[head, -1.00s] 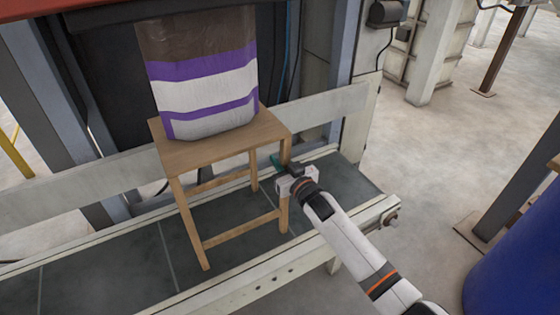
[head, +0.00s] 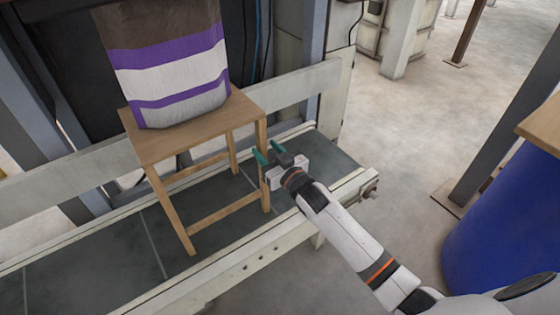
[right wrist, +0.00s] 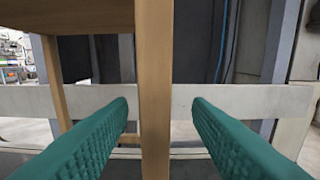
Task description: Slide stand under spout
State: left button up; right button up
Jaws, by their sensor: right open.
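The wooden stand (head: 158,147) stands upright on the dark conveyor belt, with a bag (head: 172,82) with purple and white bands upright on its top. The bag's upper end is cut off by the picture edge, and no spout shows. My right gripper (head: 267,155) is open at the stand's right front leg. In the right wrist view, that leg (right wrist: 153,90) stands between the two green fingers, with a gap on each side. My left gripper is not in view.
The conveyor belt (head: 110,250) has pale side rails; the far rail (head: 300,86) runs behind the stand. A blue drum (head: 500,215) stands at the right. The belt is clear left of the stand.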

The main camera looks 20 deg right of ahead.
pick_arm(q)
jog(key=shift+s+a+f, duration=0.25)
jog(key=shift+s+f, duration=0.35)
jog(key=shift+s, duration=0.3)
pick_arm(e)
jog(key=v, duration=0.7)
pick_arm(q)
jog(key=shift+p, duration=0.3)
